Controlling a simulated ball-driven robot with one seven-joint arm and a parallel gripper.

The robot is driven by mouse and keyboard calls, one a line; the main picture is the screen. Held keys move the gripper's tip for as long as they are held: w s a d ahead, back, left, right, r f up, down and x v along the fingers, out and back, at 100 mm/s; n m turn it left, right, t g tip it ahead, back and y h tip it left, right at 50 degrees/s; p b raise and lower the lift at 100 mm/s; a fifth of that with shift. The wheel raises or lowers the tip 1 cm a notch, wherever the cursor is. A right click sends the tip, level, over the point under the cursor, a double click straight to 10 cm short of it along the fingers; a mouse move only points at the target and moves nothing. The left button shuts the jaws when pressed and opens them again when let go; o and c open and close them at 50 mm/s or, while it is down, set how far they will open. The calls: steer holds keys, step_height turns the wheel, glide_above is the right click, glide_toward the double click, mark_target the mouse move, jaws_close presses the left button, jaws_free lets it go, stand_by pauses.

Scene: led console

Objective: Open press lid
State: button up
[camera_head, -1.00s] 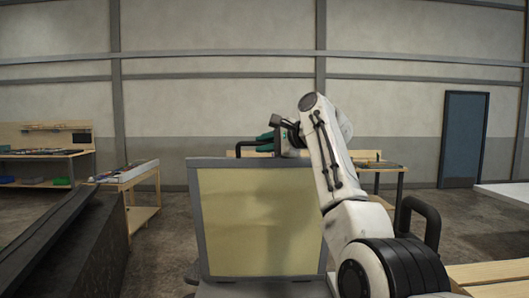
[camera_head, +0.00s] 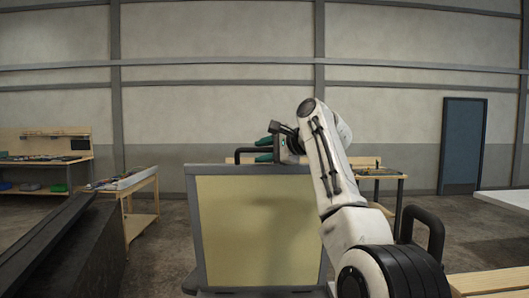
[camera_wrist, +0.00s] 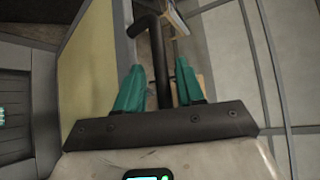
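The press lid (camera_head: 257,230) is a pale yellow panel in a grey frame, standing nearly upright in the head view. It also shows at the left in the wrist view (camera_wrist: 92,68). Its black bar handle (camera_head: 240,152) runs along the top edge. My gripper (camera_head: 267,142) is at the handle, with teal fingers spread above and below it. In the wrist view, the handle (camera_wrist: 157,55) passes between the two fingers (camera_wrist: 160,88), with a visible gap on each side. The gripper is open around the handle; I see no clear contact.
A dark sloped surface (camera_head: 75,240) lies at the left. Wooden workbenches (camera_head: 140,190) stand behind at left and right. A black bar (camera_head: 425,228) stands right of my arm, near a wooden surface (camera_head: 490,280). The floor behind is partly clear.

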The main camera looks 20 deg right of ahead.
steer(key=b+v, duration=0.4)
steer(key=v, duration=0.6)
steer(key=shift+s+d, duration=0.2)
steer(key=shift+s, duration=0.1)
